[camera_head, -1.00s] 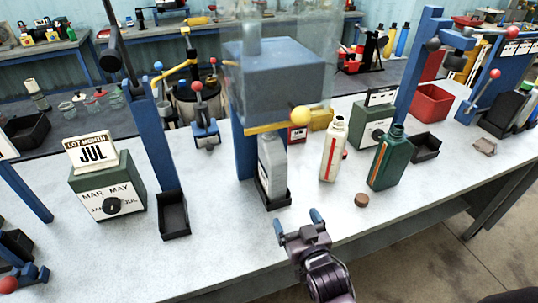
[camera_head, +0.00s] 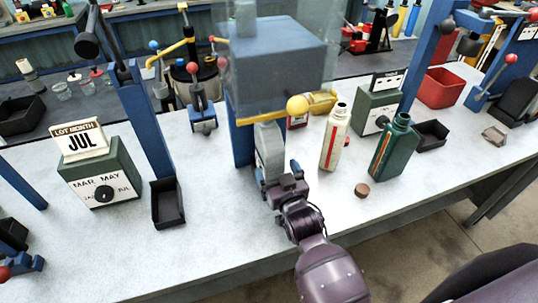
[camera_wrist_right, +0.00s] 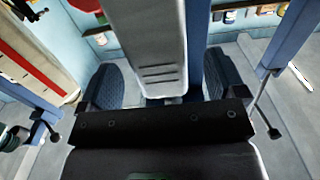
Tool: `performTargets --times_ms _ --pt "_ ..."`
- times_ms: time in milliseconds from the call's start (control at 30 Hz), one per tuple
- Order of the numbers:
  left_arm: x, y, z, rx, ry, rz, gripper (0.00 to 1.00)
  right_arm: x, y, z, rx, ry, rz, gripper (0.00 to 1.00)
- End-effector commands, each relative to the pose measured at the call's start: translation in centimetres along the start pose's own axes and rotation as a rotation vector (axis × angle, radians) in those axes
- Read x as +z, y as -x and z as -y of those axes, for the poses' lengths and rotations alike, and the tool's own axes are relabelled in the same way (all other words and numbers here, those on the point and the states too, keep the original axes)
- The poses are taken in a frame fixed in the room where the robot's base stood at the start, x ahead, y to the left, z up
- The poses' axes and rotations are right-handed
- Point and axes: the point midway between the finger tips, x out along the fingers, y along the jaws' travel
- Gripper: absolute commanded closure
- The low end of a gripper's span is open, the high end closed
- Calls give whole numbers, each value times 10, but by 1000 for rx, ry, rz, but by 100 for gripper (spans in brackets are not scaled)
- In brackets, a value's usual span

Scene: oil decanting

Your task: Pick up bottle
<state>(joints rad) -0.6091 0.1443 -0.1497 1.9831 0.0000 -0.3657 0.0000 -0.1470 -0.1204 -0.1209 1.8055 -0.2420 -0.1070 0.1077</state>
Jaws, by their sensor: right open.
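A grey bottle (camera_head: 268,147) stands upright in a black tray under the blue filling machine. My right gripper (camera_head: 279,172) is at its front, low on the bottle, hiding its lower part and the tray. In the right wrist view the grey bottle (camera_wrist_right: 158,40) rises between the two blue-padded fingers of the open gripper (camera_wrist_right: 165,82). A small gap shows beside each finger. A cream bottle (camera_head: 334,140) with a red stripe and a dark green bottle (camera_head: 393,148) stand uncapped to the right. My left gripper is not in view.
The filling machine's blue box (camera_head: 275,75) and yellow ball-ended lever (camera_head: 297,104) are just above the grey bottle. A brown cap (camera_head: 362,190) lies on the table at right. An empty black tray (camera_head: 168,205) and a calendar box (camera_head: 102,175) stand at left.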

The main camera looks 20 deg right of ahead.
Motion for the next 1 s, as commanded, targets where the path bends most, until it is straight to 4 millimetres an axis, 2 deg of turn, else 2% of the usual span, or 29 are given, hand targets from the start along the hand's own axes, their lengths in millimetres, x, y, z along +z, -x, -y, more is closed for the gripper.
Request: performTargets --times_ms 133,433,800,1000 --pt "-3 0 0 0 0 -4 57 0 -9 0 0 0 1 11" --pt "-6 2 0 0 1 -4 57 1 -45 -1 0 -1 1 11" --pt "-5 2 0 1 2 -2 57 2 -52 -1 0 -1 2 11" --pt "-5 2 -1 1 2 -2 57 2 -52 -1 0 -1 2 41"
